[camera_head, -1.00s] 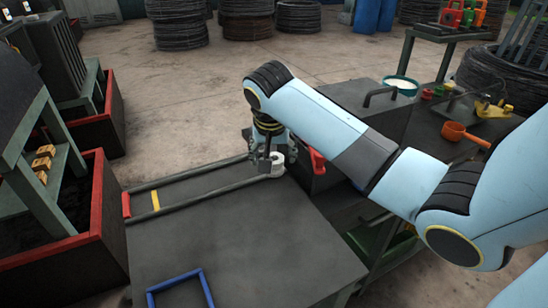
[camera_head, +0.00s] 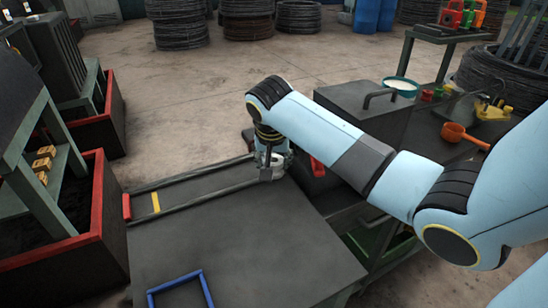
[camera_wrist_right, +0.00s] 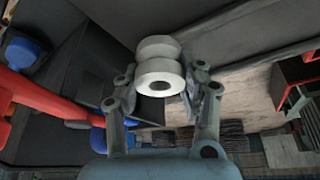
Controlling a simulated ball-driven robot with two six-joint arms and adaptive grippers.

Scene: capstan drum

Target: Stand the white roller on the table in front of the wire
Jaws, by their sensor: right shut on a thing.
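The white roller (camera_wrist_right: 158,76) has two thick rounded flanges and a hole in its near end. In the right wrist view it sits between the two fingers of my right gripper (camera_wrist_right: 157,92), which is shut on it. In the head view my right gripper (camera_head: 269,166) points down at the far right part of the dark table (camera_head: 235,240), and only a little white shows between its fingers. I cannot tell whether the roller touches the tabletop. A dark line, perhaps the wire (camera_head: 205,199), runs along the table from near the gripper to the left. My left gripper is not in view.
A red block (camera_head: 126,206) and a yellow band (camera_head: 155,202) mark the left end of the dark lines. A blue frame (camera_head: 180,285) lies at the table's front. A grey box (camera_head: 350,105) with a handle stands right of the gripper. The table's middle is clear.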

